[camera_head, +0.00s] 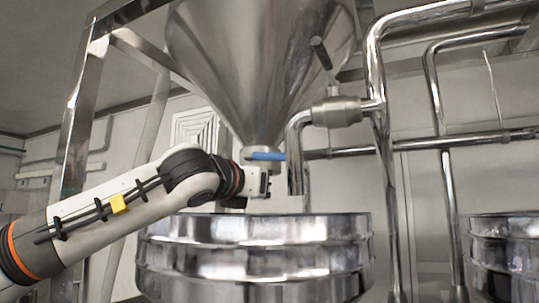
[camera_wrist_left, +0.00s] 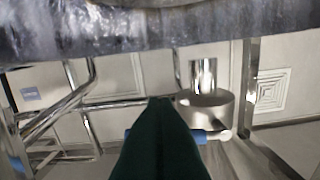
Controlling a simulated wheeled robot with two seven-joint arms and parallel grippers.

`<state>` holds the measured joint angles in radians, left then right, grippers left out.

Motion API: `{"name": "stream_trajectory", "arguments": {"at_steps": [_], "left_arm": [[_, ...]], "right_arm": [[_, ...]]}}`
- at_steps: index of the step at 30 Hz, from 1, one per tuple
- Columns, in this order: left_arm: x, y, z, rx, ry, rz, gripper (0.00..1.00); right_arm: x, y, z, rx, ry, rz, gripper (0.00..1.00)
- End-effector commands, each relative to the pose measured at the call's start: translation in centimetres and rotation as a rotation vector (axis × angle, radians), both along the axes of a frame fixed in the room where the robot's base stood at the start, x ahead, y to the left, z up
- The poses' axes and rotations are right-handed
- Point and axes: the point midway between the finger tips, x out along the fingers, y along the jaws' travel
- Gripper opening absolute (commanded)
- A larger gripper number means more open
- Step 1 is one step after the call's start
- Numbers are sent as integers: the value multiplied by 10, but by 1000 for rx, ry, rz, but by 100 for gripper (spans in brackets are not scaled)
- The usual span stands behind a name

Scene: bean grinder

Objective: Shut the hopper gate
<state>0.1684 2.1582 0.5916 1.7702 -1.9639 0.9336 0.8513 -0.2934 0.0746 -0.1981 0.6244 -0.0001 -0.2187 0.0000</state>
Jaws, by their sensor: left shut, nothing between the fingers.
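The steel cone hopper (camera_head: 262,60) narrows to an outlet above a round steel drum (camera_head: 255,262). The gate's blue handle (camera_head: 266,156) lies roughly level across the outlet's lower end. My left gripper (camera_head: 262,184) is just below the handle in the head view; its fingers hardly show there. In the left wrist view my dark green fingers (camera_wrist_left: 160,103) are shut and empty. The blue handle (camera_wrist_left: 214,135) shows on both sides of them, and they hide its middle. I cannot tell whether they touch it. The grey outlet (camera_wrist_left: 207,108) is to their right.
A steel pipe with a valve (camera_head: 337,111) and dark lever (camera_head: 320,52) stands close right of the outlet. A steel frame post (camera_head: 80,110) rises at left. Another steel drum (camera_head: 505,255) is at far right. The drum's rim lies close below my left wrist.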

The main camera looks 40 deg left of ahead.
Motion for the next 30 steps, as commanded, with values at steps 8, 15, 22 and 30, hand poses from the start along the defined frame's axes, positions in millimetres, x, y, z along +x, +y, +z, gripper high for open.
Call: {"name": "stream_trajectory", "arguments": {"at_steps": [8, 15, 22, 30], "left_arm": [[36, 9, 27, 0, 0, 1, 0], [40, 7, 41, -1, -1, 0, 0], [40, 7, 41, -1, -1, 0, 0], [40, 17, 45, -14, -5, 2, 0]], "right_arm": [[-8, 2, 36, 2, 12, 1, 0], [-9, -2, 47, -3, 14, 4, 0], [-9, -7, 46, -9, 15, 5, 0], [-9, -4, 48, -6, 14, 5, 0]]}}
